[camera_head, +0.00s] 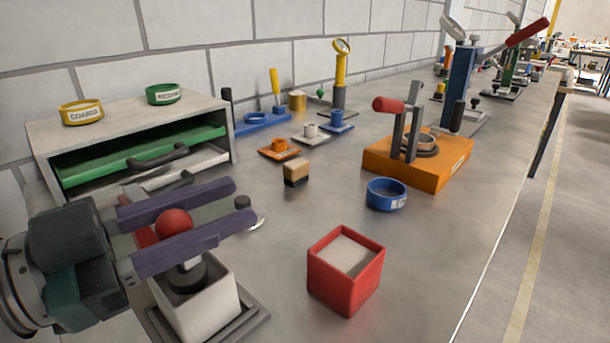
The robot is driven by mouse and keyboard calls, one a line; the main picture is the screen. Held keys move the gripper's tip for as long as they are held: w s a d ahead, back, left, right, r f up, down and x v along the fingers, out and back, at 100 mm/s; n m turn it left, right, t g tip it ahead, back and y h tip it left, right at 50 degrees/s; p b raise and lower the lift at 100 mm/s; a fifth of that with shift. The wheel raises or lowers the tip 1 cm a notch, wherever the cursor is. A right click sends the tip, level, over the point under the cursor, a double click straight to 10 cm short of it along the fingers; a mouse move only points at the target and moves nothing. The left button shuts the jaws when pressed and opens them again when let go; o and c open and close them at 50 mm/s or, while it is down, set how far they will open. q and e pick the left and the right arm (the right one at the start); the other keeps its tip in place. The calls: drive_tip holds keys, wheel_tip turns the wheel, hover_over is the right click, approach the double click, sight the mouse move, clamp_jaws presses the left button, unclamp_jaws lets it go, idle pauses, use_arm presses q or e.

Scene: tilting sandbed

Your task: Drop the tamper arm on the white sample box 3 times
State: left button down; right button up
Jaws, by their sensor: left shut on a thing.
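The white sample box (205,312) stands at the lower left on a grey base plate (254,327). My left gripper (225,212) comes in from the left above the box, its two purple fingers shut on the red ball knob (174,223) of the tamper arm. A dark round tamper head (184,274) shows below the fingers at the box's mouth. I cannot tell whether it touches what is inside. The fingers hide much of the tamper arm. My right gripper is not in view.
A red box (344,290) with pale filling stands to the right. A blue ring (386,195) and an orange press stand (413,168) are beyond it. A drawer cabinet (128,130) stands at the left by the wall.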

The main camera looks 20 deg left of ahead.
use_arm(q)
drive_tip(key=w+a+r+n+t+p, duration=0.2)
drive_tip(key=a+r+n+p, duration=0.2)
drive_tip(key=r+n+p, duration=0.5)
drive_tip(key=w+a+r+n+t+y+p, duration=0.1)
drive_tip(key=w+a+n, duration=0.2)
drive_tip(key=a+n, duration=0.6)
drive_tip(key=shift+w+n+y, duration=0.2)
drive_tip(key=shift+n+y, duration=0.2)
drive_tip(key=shift+a, duration=0.1)
idle(0.4)
drive_tip(key=c, duration=0.6)
unclamp_jaws()
drive_tip(key=shift+o, duration=0.2)
drive_tip(key=shift+r, duration=0.1)
